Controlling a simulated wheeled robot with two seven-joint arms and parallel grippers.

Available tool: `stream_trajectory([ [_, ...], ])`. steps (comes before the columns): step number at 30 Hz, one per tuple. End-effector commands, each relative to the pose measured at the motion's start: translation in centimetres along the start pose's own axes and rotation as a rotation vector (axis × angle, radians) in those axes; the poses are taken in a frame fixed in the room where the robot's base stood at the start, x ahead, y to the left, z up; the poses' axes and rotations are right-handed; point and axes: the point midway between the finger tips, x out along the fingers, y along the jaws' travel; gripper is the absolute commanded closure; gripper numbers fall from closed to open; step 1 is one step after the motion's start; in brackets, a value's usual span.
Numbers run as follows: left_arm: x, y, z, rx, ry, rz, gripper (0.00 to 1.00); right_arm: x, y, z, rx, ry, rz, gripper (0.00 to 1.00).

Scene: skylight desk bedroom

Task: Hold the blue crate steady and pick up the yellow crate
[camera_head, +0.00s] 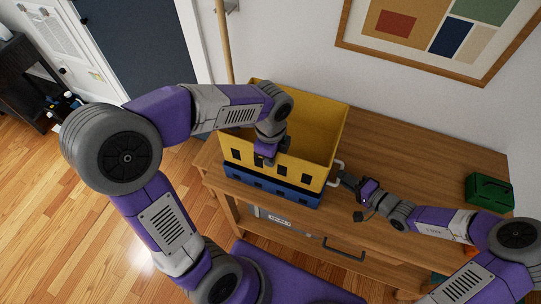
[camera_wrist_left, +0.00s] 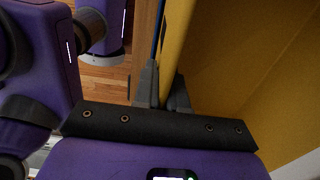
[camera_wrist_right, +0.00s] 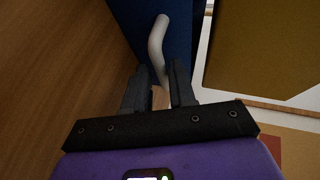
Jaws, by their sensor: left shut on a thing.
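The yellow crate (camera_head: 322,133) sits on top of the blue crate (camera_head: 272,190) on the wooden desk. It is open at the top, with dark square holes in its near wall. My left gripper (camera_head: 268,158) reaches down at that near wall and is shut on it; the wall also shows between the fingers in the left wrist view (camera_wrist_left: 176,40). My right gripper (camera_head: 346,178) is at the right end of the blue crate. In the right wrist view the blue crate's white handle (camera_wrist_right: 157,45) runs between its fingertips. Whether they grip it is unclear.
The wooden desk (camera_head: 400,150) has bare room behind and right of the crates. A green box (camera_head: 489,192) lies at its right end. A framed picture (camera_head: 440,35) hangs on the wall behind. A pole (camera_head: 223,40) stands behind the crates. A dark cabinet (camera_head: 22,85) is far left.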

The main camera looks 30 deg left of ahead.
Motion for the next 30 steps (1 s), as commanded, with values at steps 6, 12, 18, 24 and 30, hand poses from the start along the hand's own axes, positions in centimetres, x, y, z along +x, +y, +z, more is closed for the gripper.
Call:
stream_trajectory([
  [6,0.0,-0.1,0.0,0.0,0.001,-0.002,1.0,0.0,-0.1,0.0,-0.002,-0.001,-0.002,0.57],
  [12,0.0,-0.1,0.0,0.0,0.0,-0.002,1.0,-0.1,-0.1,0.0,-0.004,0.0,-0.003,0.57],
  [18,0.0,-0.1,0.0,0.0,0.0,-0.002,1.0,-2.5,-0.1,-0.1,-0.005,0.004,-0.001,0.57],
  [24,0.0,-0.1,0.0,0.0,0.001,-0.003,1.0,-6.8,-0.1,-0.1,-0.005,0.004,0.001,0.57],
  [30,0.0,-0.1,0.0,0.0,0.001,-0.003,1.0,-10.3,-0.1,-0.1,-0.003,0.003,-0.001,0.57],
])
